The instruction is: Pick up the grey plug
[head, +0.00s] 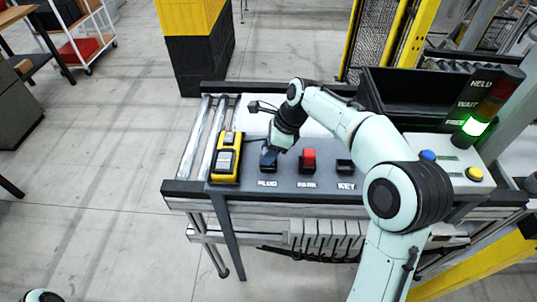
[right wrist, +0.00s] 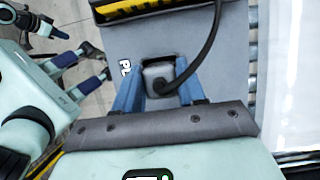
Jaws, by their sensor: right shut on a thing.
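The grey plug (right wrist: 158,73) shows in the right wrist view, with a black cable leaving its top. My right gripper (right wrist: 158,92) is shut on it, one blue finger on each side. The plug is at the dark-edged slot by the PLUG label; I cannot tell if it is raised. In the head view my right gripper (head: 270,154) reaches down at that slot, and its fingers hide most of the plug. My left gripper (right wrist: 96,62) shows in the right wrist view, off the table's side, with its two fingers apart and nothing between them.
A yellow and black device (head: 226,158) stands left of the plug slot. A black bin (head: 400,90) stands behind. A signal tower (head: 478,125) glows green at right.

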